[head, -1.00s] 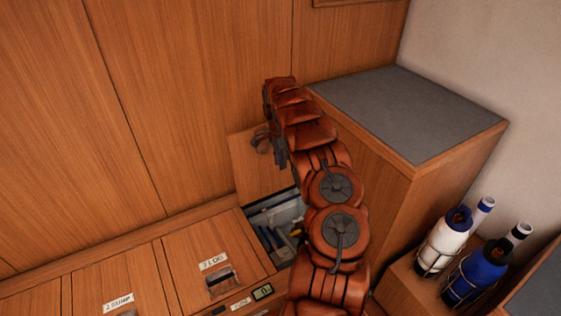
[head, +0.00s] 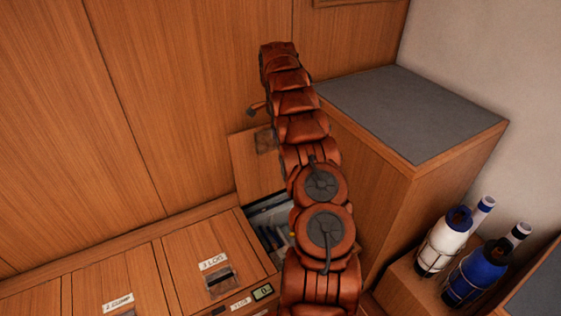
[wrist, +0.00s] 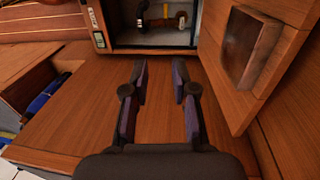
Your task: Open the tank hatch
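A wooden hatch lid (head: 255,165) stands raised against the back panelling, beside the arm. It also shows at the right of the wrist view, with a square brownish plate (wrist: 255,55) on its face. Below it is an uncovered compartment (head: 268,222), with pale walls and fittings inside; my arm hides part of it. In the wrist view the compartment (wrist: 158,37) lies beyond the fingertips. My gripper (wrist: 162,72) is open and empty, apart from the lid. In the head view only a small dark part of my gripper (head: 254,110) shows, above the lid.
Closed hatches labelled "3 LOG" (head: 212,255) and "2 SUMP" (head: 115,300) lie left of the opening. A grey-topped wooden cabinet (head: 405,110) stands close on the right. White (head: 443,243) and blue (head: 478,275) bottles in wire holders stand at the lower right.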

